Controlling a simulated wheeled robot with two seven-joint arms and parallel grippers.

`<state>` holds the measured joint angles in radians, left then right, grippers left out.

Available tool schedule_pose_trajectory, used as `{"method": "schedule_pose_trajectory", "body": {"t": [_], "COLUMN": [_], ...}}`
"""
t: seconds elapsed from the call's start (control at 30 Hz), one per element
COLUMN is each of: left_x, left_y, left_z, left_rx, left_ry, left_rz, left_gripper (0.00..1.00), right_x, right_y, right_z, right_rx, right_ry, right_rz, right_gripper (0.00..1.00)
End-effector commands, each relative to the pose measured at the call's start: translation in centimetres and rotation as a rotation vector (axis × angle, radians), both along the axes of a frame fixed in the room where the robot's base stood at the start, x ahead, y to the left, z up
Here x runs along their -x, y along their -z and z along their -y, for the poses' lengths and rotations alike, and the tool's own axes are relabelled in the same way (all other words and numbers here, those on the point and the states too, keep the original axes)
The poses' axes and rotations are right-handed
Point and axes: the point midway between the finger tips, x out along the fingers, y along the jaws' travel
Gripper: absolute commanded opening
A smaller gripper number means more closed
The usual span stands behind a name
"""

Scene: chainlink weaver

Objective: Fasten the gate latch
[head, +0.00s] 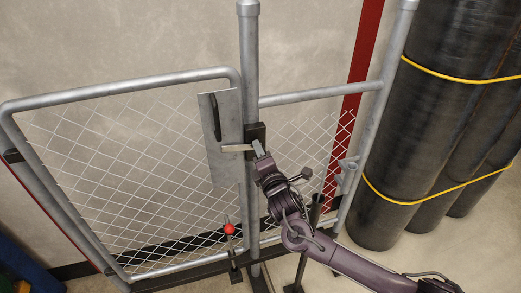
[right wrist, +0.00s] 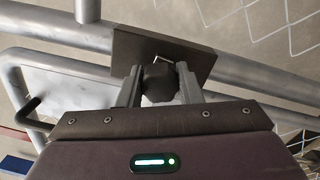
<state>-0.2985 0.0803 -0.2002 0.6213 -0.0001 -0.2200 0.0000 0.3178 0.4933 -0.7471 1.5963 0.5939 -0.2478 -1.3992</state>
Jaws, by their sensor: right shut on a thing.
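The chain-link gate (head: 130,88) stands at the left, its frame close to the upright post (head: 249,60). A grey metal plate (head: 222,165) on the gate carries a black handle (head: 215,115). A pale latch bar (head: 237,148) lies level from the plate toward a dark block (head: 255,131) on the post. My right gripper (head: 259,150) is at this block. In the right wrist view its fingers (right wrist: 160,88) are shut on a dark knob (right wrist: 158,80) in front of the dark block (right wrist: 150,45). My left gripper is not in view.
A red ball knob on a rod (head: 229,229) stands low by the gate. A fixed mesh panel (head: 315,150) is right of the post. Large black rolls with yellow straps (head: 430,130) stand at the far right. A pale wall (head: 120,40) is behind.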

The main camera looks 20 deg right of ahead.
Motion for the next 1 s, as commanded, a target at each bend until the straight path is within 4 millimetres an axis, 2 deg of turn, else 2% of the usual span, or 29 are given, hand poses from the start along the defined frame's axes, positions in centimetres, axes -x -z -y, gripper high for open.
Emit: {"method": "schedule_pose_trajectory", "body": {"t": [0.3,0.87,0.9,1.0], "left_x": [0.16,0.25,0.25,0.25], "left_y": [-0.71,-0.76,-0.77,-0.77], "left_z": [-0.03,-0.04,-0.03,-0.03], "left_rx": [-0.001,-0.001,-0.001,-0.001], "left_ry": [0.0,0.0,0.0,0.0], "left_rz": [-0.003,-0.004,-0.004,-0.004], "left_gripper": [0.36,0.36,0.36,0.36], "right_x": [0.0,0.0,0.0,0.0], "right_y": [-0.06,0.03,0.03,0.02], "right_z": [-0.01,0.0,0.0,0.0], "right_rx": [0.128,0.159,0.159,0.158], "right_ry": [-0.001,0.0,0.0,-0.001], "right_rz": [0.004,0.005,0.005,0.005], "right_gripper": [0.0,0.0,0.35,0.48]}}
